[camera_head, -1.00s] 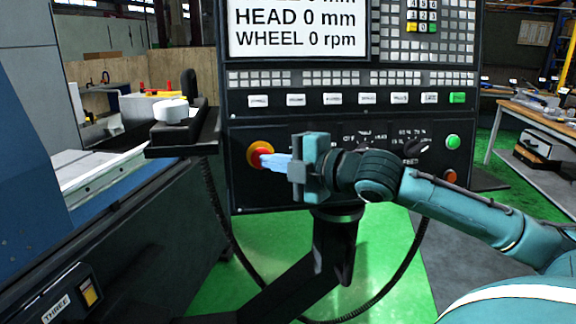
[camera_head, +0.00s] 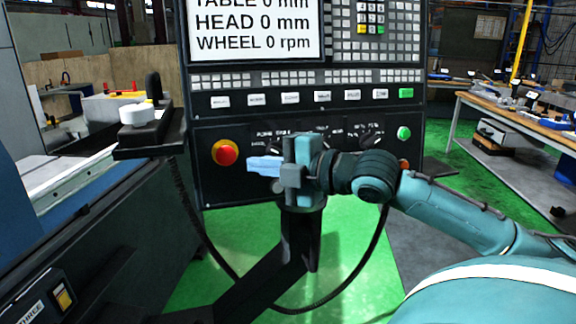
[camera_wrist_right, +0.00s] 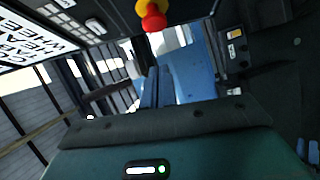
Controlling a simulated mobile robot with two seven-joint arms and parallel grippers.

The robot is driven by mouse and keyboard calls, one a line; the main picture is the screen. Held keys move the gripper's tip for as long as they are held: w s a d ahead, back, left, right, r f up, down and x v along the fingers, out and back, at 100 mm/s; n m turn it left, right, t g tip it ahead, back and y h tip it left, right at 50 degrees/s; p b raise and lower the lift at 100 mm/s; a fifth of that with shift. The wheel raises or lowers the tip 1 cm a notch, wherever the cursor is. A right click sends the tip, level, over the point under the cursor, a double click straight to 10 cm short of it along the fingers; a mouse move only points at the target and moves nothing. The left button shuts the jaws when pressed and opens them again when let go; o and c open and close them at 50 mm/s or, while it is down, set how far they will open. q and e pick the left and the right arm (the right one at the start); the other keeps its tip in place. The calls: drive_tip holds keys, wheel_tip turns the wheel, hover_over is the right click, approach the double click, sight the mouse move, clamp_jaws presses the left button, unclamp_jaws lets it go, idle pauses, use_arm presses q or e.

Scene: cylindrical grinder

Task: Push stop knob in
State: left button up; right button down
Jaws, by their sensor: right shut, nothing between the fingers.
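The red stop knob (camera_head: 225,152) with its yellow-orange collar sits at the left of the black control panel in the head view. It also shows at the top of the right wrist view (camera_wrist_right: 153,18). My right gripper (camera_head: 250,166) is shut and empty, its light-blue fingers pointing left toward the knob. In the head view a gap shows between the fingertips and the knob. In the right wrist view the blue fingers (camera_wrist_right: 157,85) lie together below the knob. My left gripper is not in view.
The control panel (camera_head: 215,185) carries a screen (camera_head: 255,30), a row of buttons and a green button (camera_head: 404,133) at right. A dark ledge with a white round part (camera_head: 137,114) juts out left of the panel. A workbench (camera_head: 520,120) stands at the right.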

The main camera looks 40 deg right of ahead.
drive_tip(key=shift+v, duration=2.5)
